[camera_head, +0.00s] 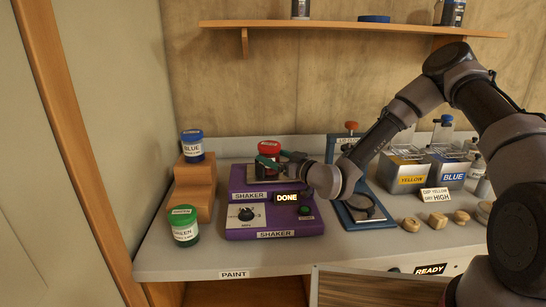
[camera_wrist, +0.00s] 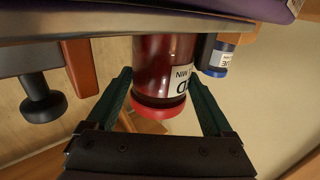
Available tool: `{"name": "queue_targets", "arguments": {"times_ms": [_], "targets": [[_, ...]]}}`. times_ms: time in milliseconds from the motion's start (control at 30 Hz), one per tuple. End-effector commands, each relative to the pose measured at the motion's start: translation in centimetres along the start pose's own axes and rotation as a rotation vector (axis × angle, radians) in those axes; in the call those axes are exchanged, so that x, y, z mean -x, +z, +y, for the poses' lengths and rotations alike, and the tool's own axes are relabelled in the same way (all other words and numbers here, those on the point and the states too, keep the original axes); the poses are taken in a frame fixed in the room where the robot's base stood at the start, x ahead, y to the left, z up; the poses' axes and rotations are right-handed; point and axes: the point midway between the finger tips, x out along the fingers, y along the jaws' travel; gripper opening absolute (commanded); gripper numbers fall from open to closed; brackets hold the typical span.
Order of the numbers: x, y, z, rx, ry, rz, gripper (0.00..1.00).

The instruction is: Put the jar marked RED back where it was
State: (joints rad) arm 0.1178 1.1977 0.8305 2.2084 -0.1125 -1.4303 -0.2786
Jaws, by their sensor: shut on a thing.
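The jar marked RED (camera_head: 269,147), with a red lid, is at the back of the purple shaker (camera_head: 236,178). My gripper (camera_head: 267,160) is shut on this jar, with a green finger on each side of it. In the wrist view the jar (camera_wrist: 165,65) is between the fingers (camera_wrist: 161,85), its red lid towards the palm and its label partly visible. I cannot tell whether its base still touches the shaker. The shaker's display (camera_head: 287,198) reads DONE. A wooden stepped stand (camera_head: 196,187) is to the left, with a bare lower step.
A blue jar (camera_head: 192,146) stands on the stand's top, and a green jar (camera_head: 184,226) in front of its steps. Right of the shaker are a blue-based press (camera_head: 362,212), YELLOW (camera_head: 411,180) and BLUE (camera_head: 452,176) bins and wooden pieces (camera_head: 438,220). A shelf (camera_head: 340,27) hangs above.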

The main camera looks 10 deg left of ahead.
Motion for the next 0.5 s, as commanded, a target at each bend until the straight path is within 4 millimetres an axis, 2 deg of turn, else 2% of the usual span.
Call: {"name": "queue_targets", "arguments": {"times_ms": [133, 167, 200, 500], "targets": [[-0.05, -0.16, -0.01, 0.002, -0.001, 0.004, 0.00], [-0.03, -0.09, 0.01, 0.002, 0.000, 0.002, 0.90], [-0.03, -0.10, 0.01, 0.001, 0.000, 0.002, 1.00], [-0.02, 0.27, 0.01, 0.001, 0.000, 0.001, 1.00]]}}
